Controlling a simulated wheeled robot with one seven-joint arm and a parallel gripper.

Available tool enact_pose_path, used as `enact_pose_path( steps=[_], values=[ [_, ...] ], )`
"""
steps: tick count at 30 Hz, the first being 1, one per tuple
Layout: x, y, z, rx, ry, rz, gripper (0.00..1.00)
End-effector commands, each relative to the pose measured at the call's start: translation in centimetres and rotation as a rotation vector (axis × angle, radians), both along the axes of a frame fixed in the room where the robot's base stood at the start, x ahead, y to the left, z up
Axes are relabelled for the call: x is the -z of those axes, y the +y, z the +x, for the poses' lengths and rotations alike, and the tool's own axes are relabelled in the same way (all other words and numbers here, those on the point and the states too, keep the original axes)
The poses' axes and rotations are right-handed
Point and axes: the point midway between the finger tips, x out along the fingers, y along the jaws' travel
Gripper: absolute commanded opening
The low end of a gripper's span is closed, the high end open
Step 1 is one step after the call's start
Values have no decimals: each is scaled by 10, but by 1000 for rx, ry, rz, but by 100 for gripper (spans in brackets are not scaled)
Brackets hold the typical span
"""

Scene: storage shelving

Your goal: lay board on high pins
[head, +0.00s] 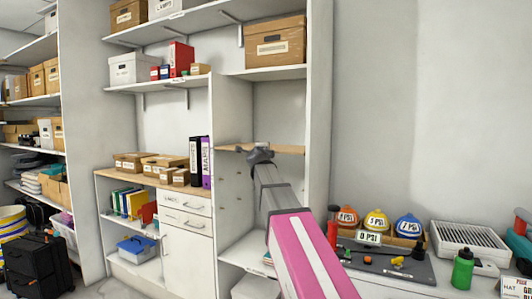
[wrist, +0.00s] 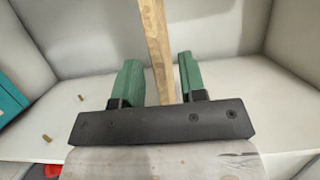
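The board (head: 288,149) is a light wooden plank. In the head view it lies about level across the right-hand bay, between the divider and the right side wall. In the wrist view its edge (wrist: 153,28) runs between the two green fingers. My gripper (head: 261,150) is at the middle of the board's front edge. In the wrist view my gripper (wrist: 158,62) straddles the board, with a narrow gap showing beside each finger. Brass pins (wrist: 81,98) show on the pale wall in the wrist view. The contact between the board ends and any pins is hidden.
A shelf above the bay holds a brown box (head: 275,43). Purple and black binders (head: 205,161) stand just left of the divider. The bay below the board is largely clear.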

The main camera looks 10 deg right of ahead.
Motion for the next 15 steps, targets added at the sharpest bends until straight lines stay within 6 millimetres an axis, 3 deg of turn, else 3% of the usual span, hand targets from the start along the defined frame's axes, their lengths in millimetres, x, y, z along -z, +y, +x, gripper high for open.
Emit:
enact_pose_path(
  steps=[1, 6, 10, 15],
  values=[
    [1, 3, -15, -2, -1, 0, 38],
    [2, 14, -48, -1, 0, 1, 38],
    [1, 21, -66, -1, 0, 1, 38],
    [0, 24, -74, 0, 0, 0, 38]
  ],
)
